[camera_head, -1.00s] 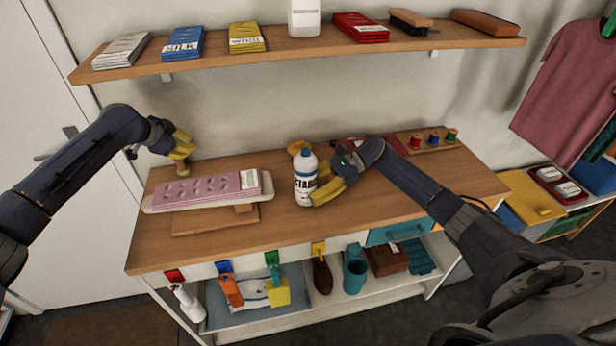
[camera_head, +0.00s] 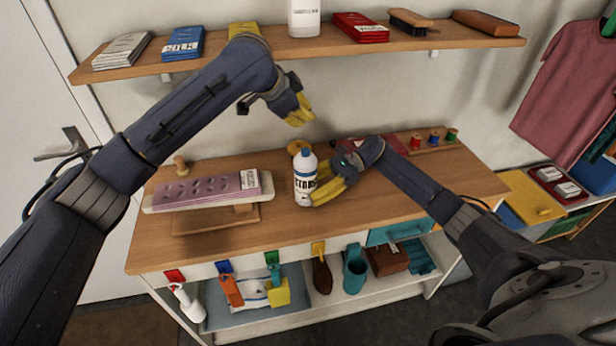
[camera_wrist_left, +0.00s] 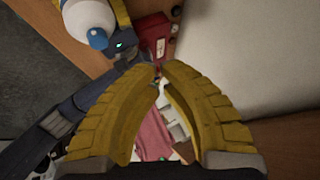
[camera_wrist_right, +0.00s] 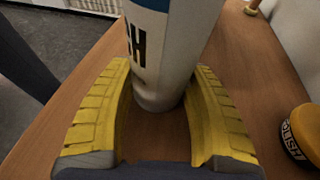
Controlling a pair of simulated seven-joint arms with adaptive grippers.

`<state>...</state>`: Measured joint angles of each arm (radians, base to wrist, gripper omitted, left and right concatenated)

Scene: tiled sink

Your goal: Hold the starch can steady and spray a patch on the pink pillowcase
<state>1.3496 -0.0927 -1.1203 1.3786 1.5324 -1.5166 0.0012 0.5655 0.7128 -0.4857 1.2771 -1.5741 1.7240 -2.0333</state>
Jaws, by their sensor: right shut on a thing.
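The white starch can (camera_head: 305,183), with a blue cap and partly hidden dark lettering, stands upright on the wooden bench. My right gripper (camera_head: 325,188) is shut on its lower body from the right; in the right wrist view the can (camera_wrist_right: 172,60) sits between the yellow fingers. The pink pillowcase (camera_head: 205,190) lies flat on a pale board at the left, with rows of darker ovals on it. My left gripper (camera_head: 301,114) is in the air above and behind the can, apart from it. Its fingertips (camera_wrist_left: 161,75) look close together with nothing between them. The blue cap (camera_wrist_left: 98,38) shows below it.
A wooden knobbed thing (camera_head: 181,166) stands behind the pillowcase. A yellow polish tin (camera_head: 297,147) is behind the can. Thread spools (camera_head: 434,138) stand at back right. The wall shelf (camera_head: 290,53) with packets runs close above my left gripper. The bench front is clear.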

